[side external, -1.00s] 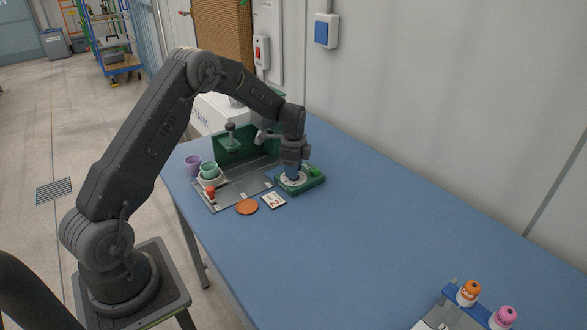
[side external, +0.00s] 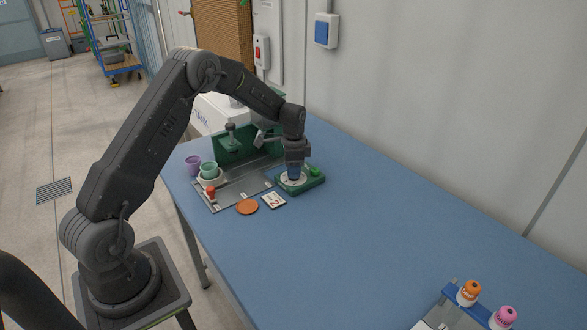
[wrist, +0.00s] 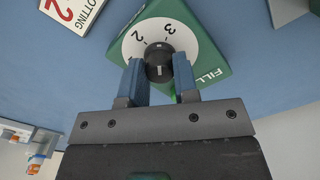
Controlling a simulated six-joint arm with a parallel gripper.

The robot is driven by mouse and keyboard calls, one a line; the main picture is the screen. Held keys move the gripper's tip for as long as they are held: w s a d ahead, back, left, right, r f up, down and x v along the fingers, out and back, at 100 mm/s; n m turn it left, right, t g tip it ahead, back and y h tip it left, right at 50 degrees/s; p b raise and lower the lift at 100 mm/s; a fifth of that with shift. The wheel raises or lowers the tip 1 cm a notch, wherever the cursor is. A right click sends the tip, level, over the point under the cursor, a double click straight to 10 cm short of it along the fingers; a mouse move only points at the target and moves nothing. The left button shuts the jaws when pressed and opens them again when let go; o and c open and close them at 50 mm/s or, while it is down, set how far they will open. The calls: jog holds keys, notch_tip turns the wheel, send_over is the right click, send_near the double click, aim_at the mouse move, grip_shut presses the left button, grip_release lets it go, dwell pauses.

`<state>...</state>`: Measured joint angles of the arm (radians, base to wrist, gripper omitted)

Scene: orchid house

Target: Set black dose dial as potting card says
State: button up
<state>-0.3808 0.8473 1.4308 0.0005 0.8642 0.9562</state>
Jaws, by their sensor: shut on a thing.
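The black dose dial (wrist: 158,58) sits on a white disc with numbers, on a green box (wrist: 208,45) that reads "FILL". A 2 and a 3 show on the disc. The dial's white mark points down the wrist picture, toward my gripper's body, away from the 2 and 3. My gripper (wrist: 159,76) has its blue fingers on either side of the dial, shut on it. In the side view my gripper (side external: 294,175) stands over the green box (side external: 315,184). The white potting card (wrist: 68,12) shows a red 2; it also lies on the table in the side view (side external: 273,200).
An orange-brown disc (side external: 247,206) lies left of the card. A grey tray (side external: 230,200) with a red-knobbed part (side external: 211,190) and cups (side external: 209,169) stands further left. Orange- and pink-capped bottles (side external: 468,292) stand at the front right. The table's middle is clear.

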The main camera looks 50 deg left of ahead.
jog(key=n, duration=0.4)
jog(key=shift+n, duration=2.1)
jog(key=shift+r, duration=0.1)
jog(key=o, duration=0.9)
jog(key=shift+r, duration=6.9)
